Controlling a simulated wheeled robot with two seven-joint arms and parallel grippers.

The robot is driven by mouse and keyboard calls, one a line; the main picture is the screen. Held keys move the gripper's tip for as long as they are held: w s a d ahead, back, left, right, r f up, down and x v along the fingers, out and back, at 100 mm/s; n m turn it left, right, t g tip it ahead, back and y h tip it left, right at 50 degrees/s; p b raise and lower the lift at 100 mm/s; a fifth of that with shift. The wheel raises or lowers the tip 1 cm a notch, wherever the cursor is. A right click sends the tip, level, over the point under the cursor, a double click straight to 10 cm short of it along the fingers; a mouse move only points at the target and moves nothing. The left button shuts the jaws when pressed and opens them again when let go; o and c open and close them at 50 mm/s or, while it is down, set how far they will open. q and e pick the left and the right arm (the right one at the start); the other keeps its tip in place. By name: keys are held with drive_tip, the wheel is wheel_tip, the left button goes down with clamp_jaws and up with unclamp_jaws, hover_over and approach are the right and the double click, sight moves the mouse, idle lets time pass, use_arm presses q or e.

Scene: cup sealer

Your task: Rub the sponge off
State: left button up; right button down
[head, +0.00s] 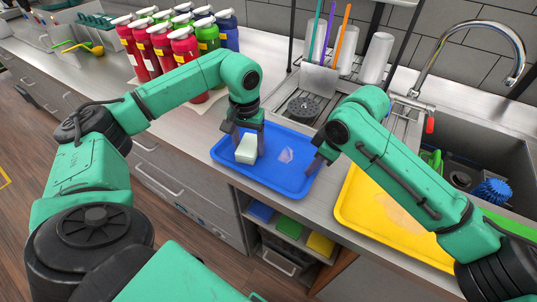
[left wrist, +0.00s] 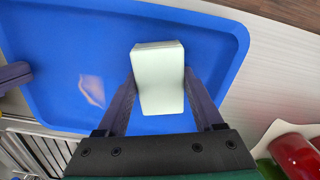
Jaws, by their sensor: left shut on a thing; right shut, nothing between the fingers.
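My left gripper (head: 248,132) is shut on a pale, whitish-green sponge (head: 247,149) at the left part of the blue tray (head: 290,191). The left wrist view shows the sponge (left wrist: 159,78) between the two dark fingers, over the tray (left wrist: 45,35). I cannot tell whether the sponge touches the tray. A pale pinkish patch (head: 286,155) is on the tray to the right of the sponge; it also shows in the left wrist view (left wrist: 92,90). My right gripper (head: 318,160) is shut and empty at the tray's right edge.
A yellow tray (head: 348,215) with a faint stain lies to the right, partly under my right arm. Behind it are the sink (head: 465,160) and faucet (head: 485,27). Several coloured bottles (head: 183,50) stand at the back left. A drain rack with cups (head: 376,58) is behind the blue tray.

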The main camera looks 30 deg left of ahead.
sight(266, 161)
use_arm(q)
drive_tip(key=d, duration=0.5)
drive_tip(key=shift+d, duration=0.15)
drive_tip(key=shift+w+d, duration=0.15)
drive_tip(key=shift+d, duration=0.3)
use_arm(e)
drive_tip(key=shift+w+d, duration=0.1)
use_arm(q)
drive_tip(key=d, duration=0.4)
drive_tip(key=a, duration=0.4)
drive_tip(key=shift+a, duration=0.4)
drive_tip(key=a, duration=0.3)
drive_tip(key=shift+a, duration=0.3)
drive_tip(key=shift+s+a, duration=0.2)
drive_tip(key=shift+a, duration=2.45)
